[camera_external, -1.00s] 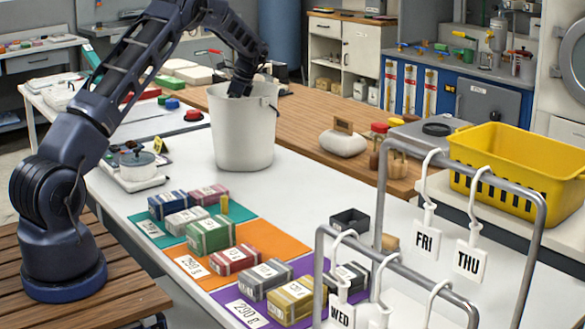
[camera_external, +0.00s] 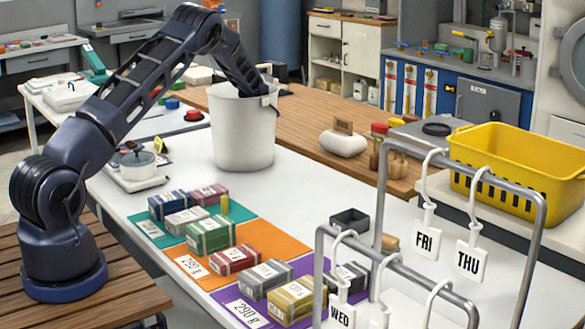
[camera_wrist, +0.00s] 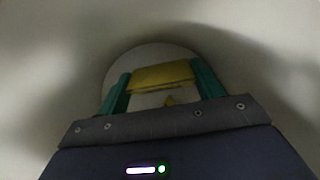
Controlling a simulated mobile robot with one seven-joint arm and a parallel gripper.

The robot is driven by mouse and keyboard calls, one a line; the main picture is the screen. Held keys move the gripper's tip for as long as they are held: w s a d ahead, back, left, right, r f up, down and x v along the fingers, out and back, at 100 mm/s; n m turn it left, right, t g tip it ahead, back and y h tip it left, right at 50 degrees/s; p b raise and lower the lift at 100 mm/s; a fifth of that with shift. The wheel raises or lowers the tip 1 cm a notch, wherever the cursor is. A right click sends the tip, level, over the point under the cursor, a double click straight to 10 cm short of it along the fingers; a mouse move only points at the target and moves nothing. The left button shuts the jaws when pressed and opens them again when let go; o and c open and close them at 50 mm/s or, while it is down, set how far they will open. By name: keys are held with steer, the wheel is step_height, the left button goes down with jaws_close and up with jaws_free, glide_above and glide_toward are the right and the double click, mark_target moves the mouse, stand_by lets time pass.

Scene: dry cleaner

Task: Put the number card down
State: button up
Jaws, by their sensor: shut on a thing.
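The white bucket (camera_external: 243,140) stands on the white table in the external view. My arm reaches over its rim, and my gripper is hidden inside it there. In the wrist view, my gripper (camera_wrist: 162,82) has its teal fingers on either side of a yellow piece (camera_wrist: 162,73), apparently the number card, and is shut on it. No number shows on it. The bucket's pale inner wall (camera_wrist: 50,60) surrounds the gripper, with its round floor (camera_wrist: 150,52) beyond.
Several boxes lie on teal (camera_external: 146,231), orange (camera_external: 290,246) and purple mats in front of the bucket. A small scale with a pot (camera_external: 138,165) stands to its left. Metal rails (camera_external: 540,240) with day tags and a yellow basket (camera_external: 520,170) are at the right.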

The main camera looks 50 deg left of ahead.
steer(key=shift+f, duration=0.15)
steer(key=o, duration=0.7)
steer(key=shift+o, duration=0.2)
steer(key=v, duration=1.2)
steer(key=shift+r, duration=0.2)
